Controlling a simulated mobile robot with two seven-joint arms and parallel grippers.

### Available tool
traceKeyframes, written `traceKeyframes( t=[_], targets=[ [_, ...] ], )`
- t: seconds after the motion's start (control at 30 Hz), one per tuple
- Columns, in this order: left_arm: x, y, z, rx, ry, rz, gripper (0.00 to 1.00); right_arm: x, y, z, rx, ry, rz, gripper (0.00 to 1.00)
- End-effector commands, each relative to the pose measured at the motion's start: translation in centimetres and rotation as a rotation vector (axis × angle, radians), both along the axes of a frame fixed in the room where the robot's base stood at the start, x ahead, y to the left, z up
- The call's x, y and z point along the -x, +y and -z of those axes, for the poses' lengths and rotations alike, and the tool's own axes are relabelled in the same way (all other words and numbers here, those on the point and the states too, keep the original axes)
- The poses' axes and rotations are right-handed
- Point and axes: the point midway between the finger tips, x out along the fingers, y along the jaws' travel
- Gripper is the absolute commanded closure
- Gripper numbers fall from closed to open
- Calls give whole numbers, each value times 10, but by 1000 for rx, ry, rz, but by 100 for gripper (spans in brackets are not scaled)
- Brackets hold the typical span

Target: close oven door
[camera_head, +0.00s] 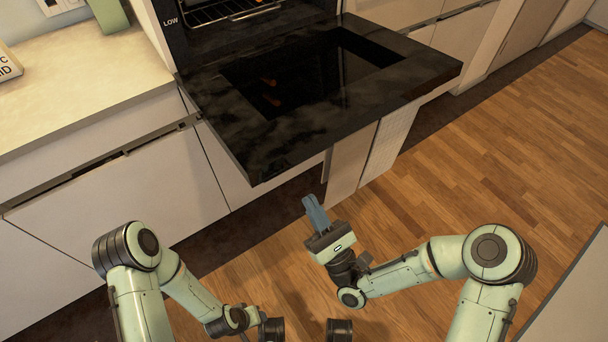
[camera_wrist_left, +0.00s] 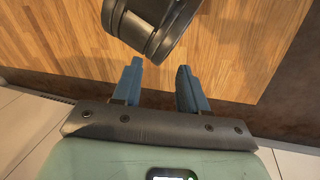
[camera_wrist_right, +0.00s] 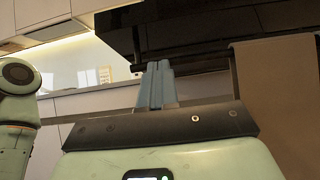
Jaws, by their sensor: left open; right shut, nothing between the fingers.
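The black oven door (camera_head: 310,95) hangs open and lies roughly flat, jutting out from the oven (camera_head: 225,22) in the head view. It has a dark glass window in its middle. My right gripper (camera_head: 312,205) is shut and empty, in front of and below the door's front edge, apart from it. In the right wrist view the shut fingers (camera_wrist_right: 156,80) point up towards the dark underside of the door (camera_wrist_right: 200,35). My left gripper's fingers (camera_wrist_left: 158,85) are open and empty in the left wrist view, above the wooden floor. In the head view the left gripper is not clearly seen.
A beige counter (camera_head: 75,90) with white cabinets (camera_head: 120,190) below stands left of the oven. A green object (camera_head: 108,14) is on the counter. More cabinets (camera_head: 465,40) run to the right. The wooden floor (camera_head: 500,150) is clear at the right.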

Motion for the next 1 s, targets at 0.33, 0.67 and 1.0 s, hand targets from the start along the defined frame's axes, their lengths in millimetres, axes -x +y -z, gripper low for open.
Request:
traceKeyframes(
  t=[0.33, 0.67, 1.0],
  targets=[
    [11, -5, -8, 14, 29, 12, 57, -28, 20, -51, 2, -3, 2, 100],
    [15, -7, -10, 18, 39, 16, 57, -30, 21, -64, 3, 2, 2, 100],
    [17, -8, -13, 21, 44, 18, 57, -30, 22, -66, 5, 5, 2, 100]
  ],
)
